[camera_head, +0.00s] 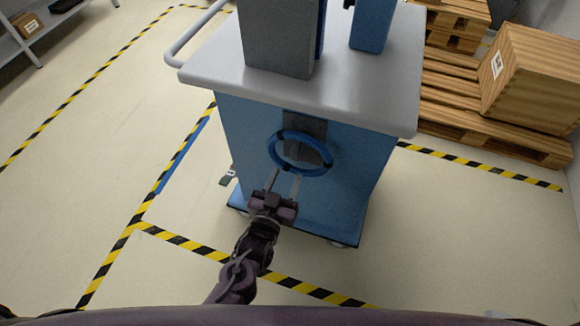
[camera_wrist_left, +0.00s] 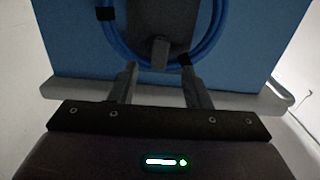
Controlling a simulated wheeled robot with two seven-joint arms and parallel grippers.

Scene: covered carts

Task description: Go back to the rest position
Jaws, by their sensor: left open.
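A blue cart (camera_head: 240,133) with a grey top (camera_head: 368,95) stands in front of me. A coiled blue hose or cable ring (camera_head: 276,158) hangs on a dark plate on its near side. My left gripper (camera_head: 285,181) is in front of the cart, just below the ring. In the left wrist view my left gripper (camera_wrist_left: 160,85) is open, with its two fingers apart and nothing seen held between them. The ring (camera_wrist_left: 118,38) shows beyond the fingertips in that view. Whether the fingers touch it I cannot tell. My right gripper is not in view.
A grey box-like column (camera_head: 280,35) and a blue block (camera_head: 371,25) stand on the cart top. Wooden pallets (camera_head: 450,92) with a wooden crate (camera_head: 535,80) are at the right. A shelf is at the upper left.

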